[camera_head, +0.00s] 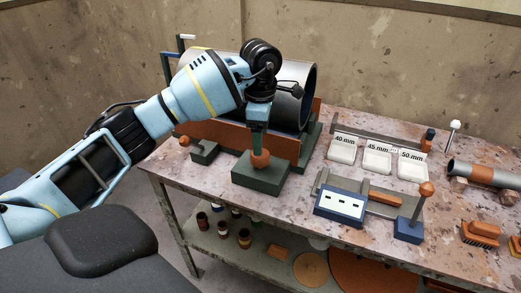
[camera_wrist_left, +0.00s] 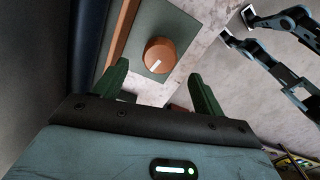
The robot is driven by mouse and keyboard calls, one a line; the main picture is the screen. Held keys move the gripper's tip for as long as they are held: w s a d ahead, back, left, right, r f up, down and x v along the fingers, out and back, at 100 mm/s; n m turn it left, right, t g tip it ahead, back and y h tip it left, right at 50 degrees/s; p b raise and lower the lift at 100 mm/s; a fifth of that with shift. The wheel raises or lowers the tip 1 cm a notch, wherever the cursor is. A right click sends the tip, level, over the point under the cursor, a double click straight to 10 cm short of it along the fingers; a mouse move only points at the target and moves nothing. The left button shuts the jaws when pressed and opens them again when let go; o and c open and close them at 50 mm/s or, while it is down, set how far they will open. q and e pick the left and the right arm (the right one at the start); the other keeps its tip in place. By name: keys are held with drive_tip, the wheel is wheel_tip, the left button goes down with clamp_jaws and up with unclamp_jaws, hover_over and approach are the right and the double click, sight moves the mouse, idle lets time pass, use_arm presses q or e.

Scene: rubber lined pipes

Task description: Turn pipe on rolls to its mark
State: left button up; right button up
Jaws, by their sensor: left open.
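The large grey pipe (camera_head: 309,102) lies on an orange-and-green stand (camera_head: 222,138) at the back left of the table; my left arm hides much of it. Its mark and the rolls cannot be made out. In front of the stand is a dark green box (camera_head: 262,179) with an orange knob (camera_head: 261,158) on top. My left gripper (camera_head: 259,148) points down at the knob. Its green fingers (camera_wrist_left: 158,70) are apart, with the knob showing between and beyond their tips.
A small lever box (camera_head: 204,151) stands left of the knob box. White trays labelled 40, 45 and 50 mm (camera_head: 377,155), a blue panel box (camera_head: 340,205) and a blue post with orange ball (camera_head: 409,230) stand to the right. A lower shelf (camera_head: 262,262) holds small pots.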

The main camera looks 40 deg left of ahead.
use_arm(q)
drive_tip(key=shift+f, duration=2.5)
drive_tip(key=c, duration=1)
drive_tip(key=shift+o, duration=0.2)
